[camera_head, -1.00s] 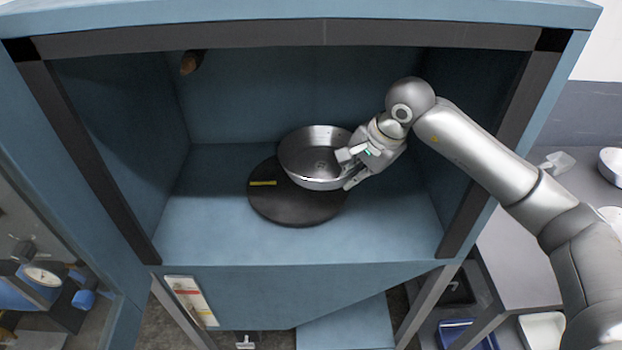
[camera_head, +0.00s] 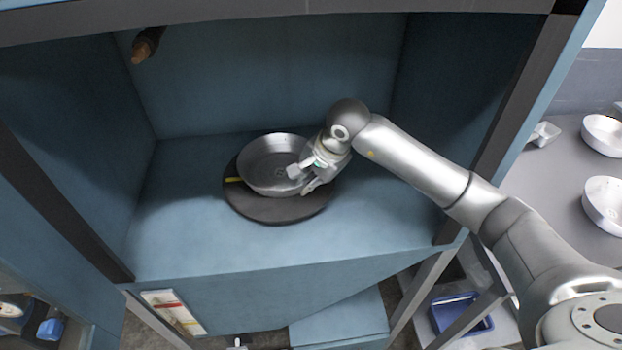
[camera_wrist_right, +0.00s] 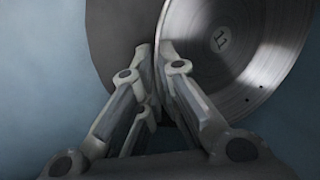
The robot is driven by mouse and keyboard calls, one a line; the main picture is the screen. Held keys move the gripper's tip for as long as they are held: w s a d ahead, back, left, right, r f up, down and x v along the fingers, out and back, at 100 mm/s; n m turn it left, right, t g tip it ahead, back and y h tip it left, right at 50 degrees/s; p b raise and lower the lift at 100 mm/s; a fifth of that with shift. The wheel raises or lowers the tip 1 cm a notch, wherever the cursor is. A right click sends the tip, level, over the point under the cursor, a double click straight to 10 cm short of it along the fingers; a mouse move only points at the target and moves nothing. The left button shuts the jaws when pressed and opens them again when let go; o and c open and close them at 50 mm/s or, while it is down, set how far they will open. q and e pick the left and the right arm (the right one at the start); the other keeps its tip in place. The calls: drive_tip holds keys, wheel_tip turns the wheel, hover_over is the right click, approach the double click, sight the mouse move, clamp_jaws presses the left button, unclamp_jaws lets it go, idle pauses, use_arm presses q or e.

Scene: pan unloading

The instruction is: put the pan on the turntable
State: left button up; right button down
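The pan (camera_head: 268,160) is a round, shallow metal dish, over the black turntable (camera_head: 265,212) inside the blue cabinet. I cannot tell whether its base touches the turntable. A yellow mark shows at the turntable's left edge. My right gripper (camera_head: 303,181) is at the pan's right front rim, one finger inside and one outside. In the right wrist view my fingers (camera_wrist_right: 156,50) are closed on the rim of the pan (camera_wrist_right: 235,70), which has a label "11" on its bottom. The dark turntable (camera_wrist_right: 115,40) shows behind it. My left gripper is out of view.
The cabinet's floor (camera_head: 180,235) is clear around the turntable. Its side walls and dark front frame border the opening. A brown knob-like object (camera_head: 145,45) sticks out at the upper left. More metal pans (camera_head: 604,205) stand on a grey counter at the right.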

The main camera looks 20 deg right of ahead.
drive_tip(key=shift+s+r, duration=0.1)
drive_tip(key=shift+r, duration=0.05)
drive_tip(key=shift+a, duration=0.2)
drive_tip(key=c, duration=1.6)
unclamp_jaws()
drive_tip(key=shift+f, duration=0.25)
drive_tip(key=shift+c, duration=0.2)
drive_tip(key=shift+r, duration=0.15)
